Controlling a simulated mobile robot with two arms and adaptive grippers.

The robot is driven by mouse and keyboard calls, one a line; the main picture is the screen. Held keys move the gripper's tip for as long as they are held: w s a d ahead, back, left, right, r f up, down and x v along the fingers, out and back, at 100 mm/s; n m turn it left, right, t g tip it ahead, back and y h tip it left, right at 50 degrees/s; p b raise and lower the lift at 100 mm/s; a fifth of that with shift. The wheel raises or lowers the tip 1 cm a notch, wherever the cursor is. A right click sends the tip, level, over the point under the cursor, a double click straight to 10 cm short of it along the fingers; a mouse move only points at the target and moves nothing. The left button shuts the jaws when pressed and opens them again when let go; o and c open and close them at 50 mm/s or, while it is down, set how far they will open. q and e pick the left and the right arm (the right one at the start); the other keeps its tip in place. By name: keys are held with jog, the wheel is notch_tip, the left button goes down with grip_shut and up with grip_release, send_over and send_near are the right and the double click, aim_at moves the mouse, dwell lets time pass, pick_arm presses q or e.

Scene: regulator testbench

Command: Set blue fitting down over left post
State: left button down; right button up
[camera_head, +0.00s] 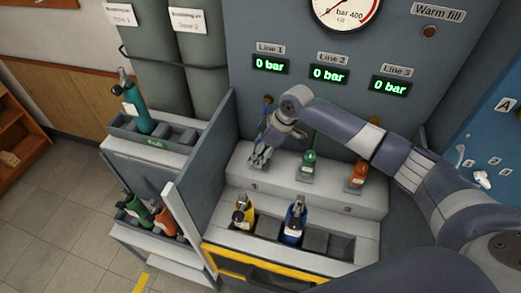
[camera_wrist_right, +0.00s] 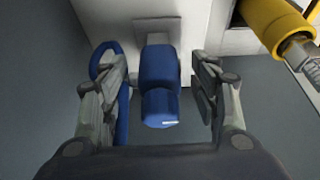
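A blue fitting (camera_wrist_right: 160,85) with a blue hose loop (camera_wrist_right: 122,95) shows in the right wrist view, in front of a pale block. In that view my right gripper (camera_wrist_right: 163,98) is open, with one finger on each side of the fitting and a visible gap at both sides. In the head view my right gripper (camera_head: 259,158) is low over the left end of the grey step, under Line 1. It hides most of the fitting and the left post there, so I cannot tell how they meet. My left gripper is out of view.
A green fitting (camera_head: 309,160) and an orange fitting (camera_head: 357,175) stand to the right on the step (camera_head: 325,194). Yellow (camera_head: 242,213) and blue (camera_head: 294,220) bottles stand in the front rack, with empty slots at right. A grey partition (camera_head: 207,150) stands at left.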

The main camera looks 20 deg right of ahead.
jog(key=v, duration=1.2)
dwell(0.3)
